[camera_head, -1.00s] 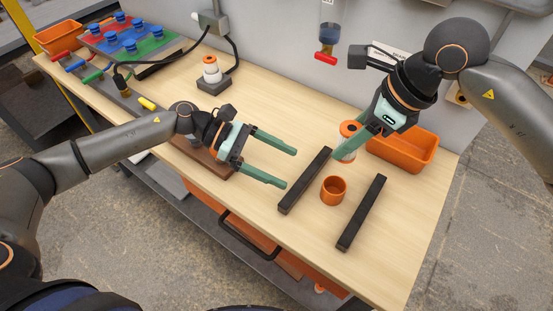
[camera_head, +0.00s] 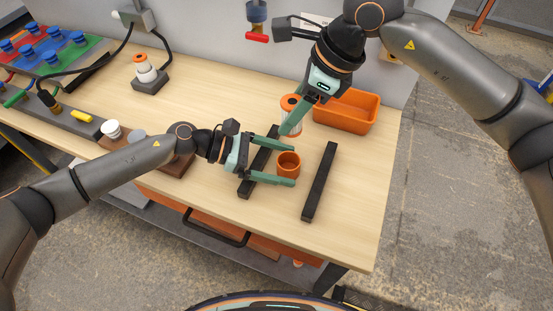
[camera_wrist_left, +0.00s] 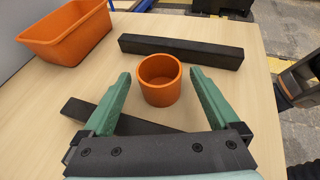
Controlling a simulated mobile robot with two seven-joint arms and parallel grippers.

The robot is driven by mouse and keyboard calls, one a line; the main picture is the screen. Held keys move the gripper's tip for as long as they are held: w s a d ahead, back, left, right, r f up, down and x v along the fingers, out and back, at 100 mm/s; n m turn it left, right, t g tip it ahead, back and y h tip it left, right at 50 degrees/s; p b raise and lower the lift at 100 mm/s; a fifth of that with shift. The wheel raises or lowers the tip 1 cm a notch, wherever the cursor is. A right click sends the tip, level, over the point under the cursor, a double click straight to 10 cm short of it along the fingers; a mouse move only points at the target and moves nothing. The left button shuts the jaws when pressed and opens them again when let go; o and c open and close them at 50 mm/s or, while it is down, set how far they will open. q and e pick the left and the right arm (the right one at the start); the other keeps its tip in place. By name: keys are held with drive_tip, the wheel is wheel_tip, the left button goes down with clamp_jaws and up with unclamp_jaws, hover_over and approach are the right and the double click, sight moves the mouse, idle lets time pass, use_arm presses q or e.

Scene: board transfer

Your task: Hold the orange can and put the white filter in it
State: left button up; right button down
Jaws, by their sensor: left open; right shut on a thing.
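The orange can (camera_head: 289,170) stands upright on the table between two black bars. In the left wrist view the can (camera_wrist_left: 160,93) sits between the tips of my open left gripper (camera_wrist_left: 160,74). In the head view my left gripper (camera_head: 293,165) has one finger on each side of the can; I cannot tell whether either touches it. My right gripper (camera_head: 289,130) is shut on the white filter (camera_head: 322,116), which has an orange top with a dark hole. The fingers partly cover the filter. It is behind the can in the head view and out of the left wrist view.
Black bars lie left (camera_head: 249,185) and right (camera_head: 320,182) of the can; my left gripper reaches over the left one. An orange bin (camera_head: 352,119) stands at the back right. Another white-and-orange piece (camera_head: 145,72) is on a dark block. The table's front right is clear.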

use_arm(q)
drive_tip(key=c, duration=1.4)
use_arm(e)
hover_over(279, 162)
drive_tip(key=d, duration=0.2)
drive_tip(key=shift+s+f, duration=0.2)
drive_tip(key=shift+f, duration=2.5)
drive_tip(key=shift+s+f, duration=0.2)
drive_tip(key=shift+f, duration=2.5)
drive_tip(key=shift+c, duration=1.4)
unclamp_jaws()
drive_tip(key=v, duration=1.2)
drive_tip(key=shift+s, duration=0.1)
